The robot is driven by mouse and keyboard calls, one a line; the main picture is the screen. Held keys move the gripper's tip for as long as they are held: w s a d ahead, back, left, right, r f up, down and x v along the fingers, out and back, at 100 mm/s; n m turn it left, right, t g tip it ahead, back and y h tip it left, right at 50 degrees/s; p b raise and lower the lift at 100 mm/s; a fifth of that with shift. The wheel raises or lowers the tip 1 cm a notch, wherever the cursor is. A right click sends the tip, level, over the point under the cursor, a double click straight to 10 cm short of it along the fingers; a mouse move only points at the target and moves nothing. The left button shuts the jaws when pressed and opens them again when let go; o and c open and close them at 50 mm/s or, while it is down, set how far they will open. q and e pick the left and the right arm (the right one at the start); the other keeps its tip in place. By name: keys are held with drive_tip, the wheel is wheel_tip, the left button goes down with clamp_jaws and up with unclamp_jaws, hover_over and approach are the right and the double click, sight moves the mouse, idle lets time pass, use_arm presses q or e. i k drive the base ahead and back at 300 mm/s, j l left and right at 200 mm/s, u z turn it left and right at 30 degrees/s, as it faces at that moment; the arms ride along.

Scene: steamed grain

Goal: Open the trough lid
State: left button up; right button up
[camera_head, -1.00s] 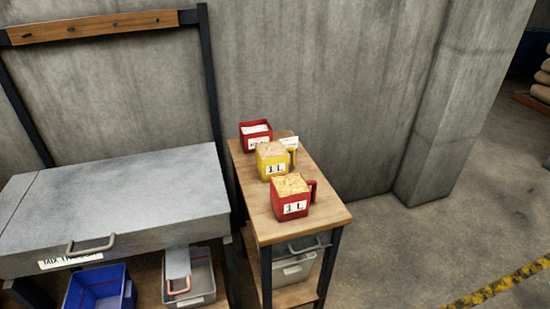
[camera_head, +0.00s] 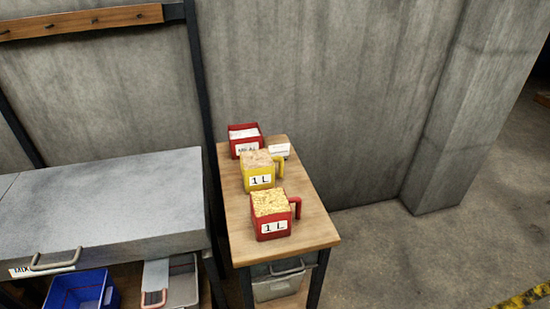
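The trough lid (camera_head: 110,200) is a flat grey metal cover at the left of the head view. It lies shut on the trough. A curved metal handle (camera_head: 55,261) sits on its front side, beside a white label (camera_head: 22,271) that reads "MIX" and is cut or covered further along. Neither of my grippers is in the view.
A wooden side table (camera_head: 310,235) stands right of the trough, holding a red box (camera_head: 245,140), a yellow 1 L measure (camera_head: 259,180) and a red 1 L measure (camera_head: 270,228). A blue bin (camera_head: 85,290) and grey bin (camera_head: 183,285) sit below. Floor at right is clear.

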sight(78, 207)
drive_tip(key=u, duration=1.3)
